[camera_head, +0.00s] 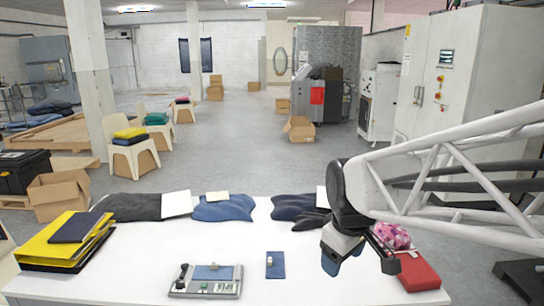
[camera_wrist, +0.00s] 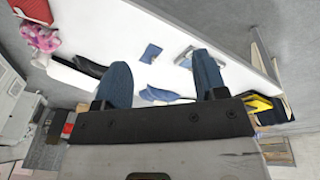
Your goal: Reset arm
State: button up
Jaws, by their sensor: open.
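My gripper (camera_head: 362,260) hangs above the right part of the white table (camera_head: 150,240) in the head view. Its blue and dark fingers stand apart. In the wrist view my gripper (camera_wrist: 162,70) shows two blue finger pads spread wide with nothing between them. The table (camera_wrist: 112,50) lies beyond them in that view. My gripper is close to the red box (camera_head: 416,271) and the pink patterned item (camera_head: 392,236), and part of the table behind it is hidden.
On the table are a grey device (camera_head: 206,281), a small blue card (camera_head: 275,265), yellow and black folders (camera_head: 65,245), and folded dark cloths (camera_head: 222,208) along the far edge. A cardboard box (camera_head: 60,195) stands at left. The table's middle is mostly clear.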

jog(key=s+d+f+m, duration=0.2)
jog(key=s+d+m, duration=0.2)
jog(key=s+m, duration=0.4)
jog(key=shift+s+d+t, duration=0.2)
jog(key=shift+s+t, duration=0.1)
jog(key=shift+s, duration=2.55)
